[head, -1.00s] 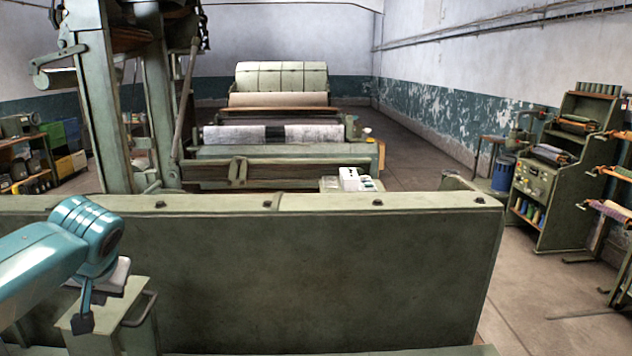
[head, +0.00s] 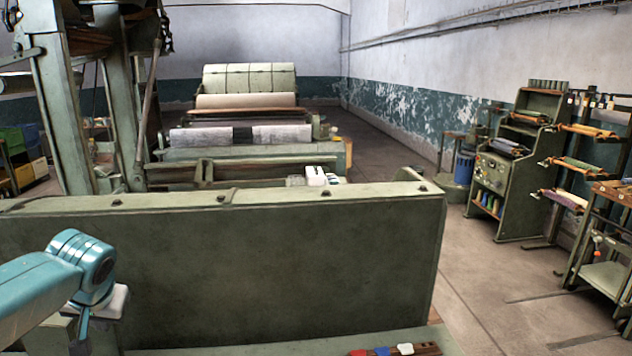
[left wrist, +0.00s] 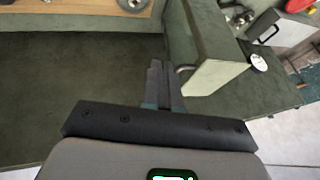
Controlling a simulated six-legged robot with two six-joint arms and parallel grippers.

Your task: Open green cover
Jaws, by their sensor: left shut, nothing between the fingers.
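A large flat green panel (head: 270,270) stands upright across the front of the head view, with bolts along its top edge. I cannot tell whether it is the cover. In the left wrist view a green box-like part (left wrist: 218,72) with a pale green face and a short grey bar handle (left wrist: 184,69) stands just right of my left gripper (left wrist: 156,68). The fingers are shut and empty beside the handle; contact is unclear. In the head view my left gripper (head: 80,342) is mostly hidden at the lower left. My right gripper is not in view.
Behind the panel stands a loom with a pale cloth roll (head: 250,78). A green cabinet (head: 515,165) and a rack with a small cart (head: 605,270) stand at the right. A ledge with red, blue and white items (head: 382,351) runs along the bottom. Floor right of the panel is clear.

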